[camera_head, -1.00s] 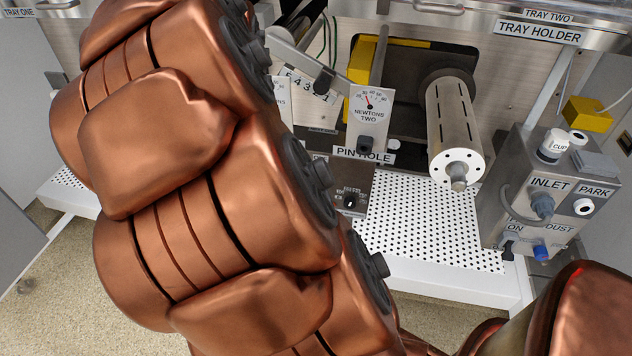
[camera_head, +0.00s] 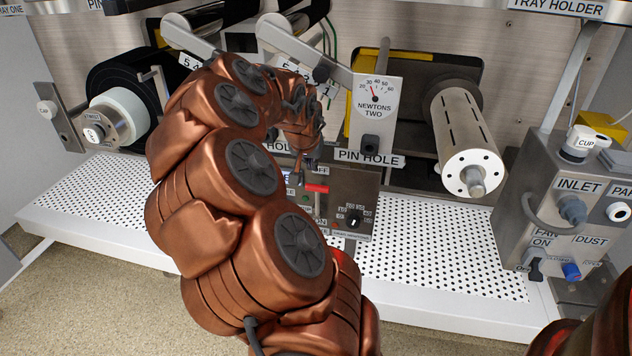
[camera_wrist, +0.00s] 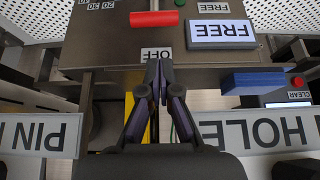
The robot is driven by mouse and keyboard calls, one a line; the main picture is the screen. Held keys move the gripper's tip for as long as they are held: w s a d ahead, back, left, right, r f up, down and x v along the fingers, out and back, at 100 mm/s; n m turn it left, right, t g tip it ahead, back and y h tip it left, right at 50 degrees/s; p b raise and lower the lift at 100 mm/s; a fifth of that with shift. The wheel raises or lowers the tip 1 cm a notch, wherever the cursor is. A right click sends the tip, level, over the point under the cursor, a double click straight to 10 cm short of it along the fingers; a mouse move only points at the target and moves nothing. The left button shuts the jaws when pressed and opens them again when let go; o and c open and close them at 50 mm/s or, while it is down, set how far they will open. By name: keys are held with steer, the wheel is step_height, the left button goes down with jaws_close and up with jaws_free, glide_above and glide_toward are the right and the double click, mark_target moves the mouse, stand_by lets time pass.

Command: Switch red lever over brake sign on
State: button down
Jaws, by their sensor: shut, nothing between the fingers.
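The red lever (camera_head: 317,188) is on the front of the dark control box (camera_head: 368,190), just below the OFF label. In the upside-down wrist view the red lever (camera_wrist: 154,18) lies across the panel beyond the OFF label (camera_wrist: 156,55). My gripper (camera_wrist: 157,68) is shut and empty, its fingertips over the near side of that label and apart from the lever in the picture. In the head view my gripper (camera_head: 309,163) hangs just above the box, partly hidden by my arm. No brake sign is readable; a display (camera_wrist: 222,31) reads FREE.
A blue bar (camera_wrist: 260,82) is beside the gripper in the wrist view. PIN HOLE plates (camera_head: 369,159) and the Newtons Two gauge (camera_head: 376,96) stand close above the box. A dial (camera_head: 354,218) is right of the lever. The perforated white shelf (camera_head: 440,255) is clear.

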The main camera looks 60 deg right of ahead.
mark_target(316, 178)
steer(key=b+x, duration=0.3)
steer(key=x, duration=0.7)
steer(key=shift+a, duration=0.2)
stand_by(0.5)
